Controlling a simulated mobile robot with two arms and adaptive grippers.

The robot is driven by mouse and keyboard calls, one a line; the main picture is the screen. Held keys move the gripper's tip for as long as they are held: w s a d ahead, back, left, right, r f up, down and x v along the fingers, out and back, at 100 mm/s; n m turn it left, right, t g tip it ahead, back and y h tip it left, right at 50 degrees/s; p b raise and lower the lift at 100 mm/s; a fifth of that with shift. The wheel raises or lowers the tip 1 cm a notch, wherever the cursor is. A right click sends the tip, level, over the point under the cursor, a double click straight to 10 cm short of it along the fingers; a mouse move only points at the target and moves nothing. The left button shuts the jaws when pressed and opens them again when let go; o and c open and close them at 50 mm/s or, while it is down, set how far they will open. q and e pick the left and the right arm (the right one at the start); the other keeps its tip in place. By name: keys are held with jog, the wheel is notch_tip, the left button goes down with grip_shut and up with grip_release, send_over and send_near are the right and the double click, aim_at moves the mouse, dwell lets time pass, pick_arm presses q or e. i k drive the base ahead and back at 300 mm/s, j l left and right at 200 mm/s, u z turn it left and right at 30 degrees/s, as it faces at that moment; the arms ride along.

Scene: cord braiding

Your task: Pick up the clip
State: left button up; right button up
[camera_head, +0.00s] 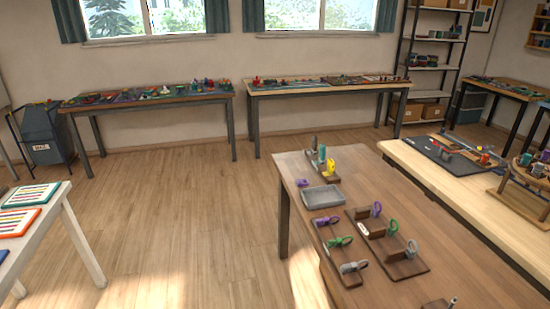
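Several small clip-like items are on the brown table (420,240); I cannot tell which one is the task's clip. A purple one (376,209) and a green one (393,227) stand on a wooden board, with a grey one (411,249) nearer. On a second board are a purple one (326,221), a green one (339,242) and a grey one (353,267). A small purple piece (302,183) lies behind the grey tray. Neither of my grippers is in view.
A pale table (493,196) adjoins on the right. A white table (56,235) is at left. The wooden floor (190,210) between is clear.

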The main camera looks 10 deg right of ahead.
aim_at(300, 183)
jog(key=i+j+z, duration=0.1)
jog(key=i+z, duration=0.3)
jog(key=i, duration=0.15)
jog(key=i+j+z, duration=0.4)
jog(key=i, duration=0.15)
jog(key=i+j+z, duration=0.4)
jog(key=i+l, duration=0.05)
jog(key=i, duration=0.05)
